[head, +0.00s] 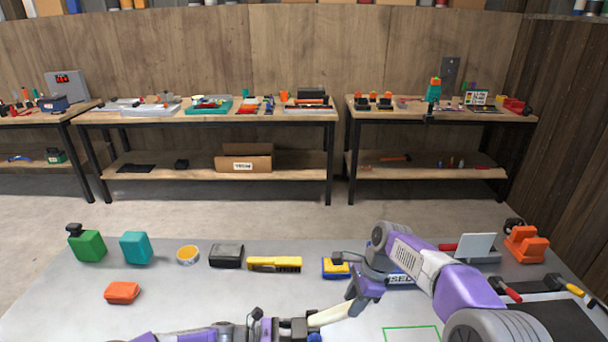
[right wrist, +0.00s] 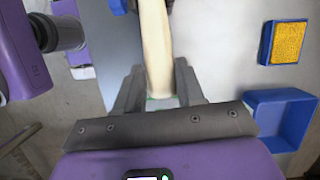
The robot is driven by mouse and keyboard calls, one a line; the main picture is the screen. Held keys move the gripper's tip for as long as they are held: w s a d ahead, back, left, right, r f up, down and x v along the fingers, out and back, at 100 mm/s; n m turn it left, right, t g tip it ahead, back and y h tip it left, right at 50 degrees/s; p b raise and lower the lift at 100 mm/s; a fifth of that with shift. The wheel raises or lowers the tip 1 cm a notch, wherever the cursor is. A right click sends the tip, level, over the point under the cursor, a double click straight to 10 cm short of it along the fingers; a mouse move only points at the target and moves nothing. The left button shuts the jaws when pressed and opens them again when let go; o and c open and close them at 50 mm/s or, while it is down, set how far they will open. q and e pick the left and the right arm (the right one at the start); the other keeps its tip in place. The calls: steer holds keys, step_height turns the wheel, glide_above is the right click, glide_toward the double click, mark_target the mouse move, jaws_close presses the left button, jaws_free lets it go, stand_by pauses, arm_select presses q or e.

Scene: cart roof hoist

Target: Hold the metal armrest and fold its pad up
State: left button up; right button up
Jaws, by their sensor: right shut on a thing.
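A cream pad (head: 331,315) shows at the bottom of the head view, slanting from lower left to upper right. My right gripper (head: 352,302) is shut on its right end. In the right wrist view the pad (right wrist: 155,40) runs upward from between the fingers of my right gripper (right wrist: 160,82). My left gripper (head: 293,328) is at the pad's left end, dark and cut by the lower edge; its jaws cannot be made out. The metal armrest under the pad is hidden or out of frame, so its hold cannot be told.
A blue tray (right wrist: 282,118) and a blue-framed yellow pad (right wrist: 287,42) lie right of my right gripper.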

mark_target(343, 308)
steer(key=shift+a+r, duration=0.15)
steer(key=shift+r, duration=0.05)
stand_by(0.3)
steer(key=shift+a+r, duration=0.45)
steer(key=shift+r, duration=0.2)
steer(key=shift+a+r, duration=0.1)
steer(key=shift+s+a+r, duration=0.1)
steer(key=shift+a+r, duration=0.4)
steer(key=shift+r, duration=0.1)
steer(key=shift+a+r, duration=0.1)
steer(key=shift+a, duration=0.05)
stand_by(0.3)
steer(key=shift+a+r, duration=0.45)
steer(key=shift+a, duration=0.1)
stand_by(0.3)
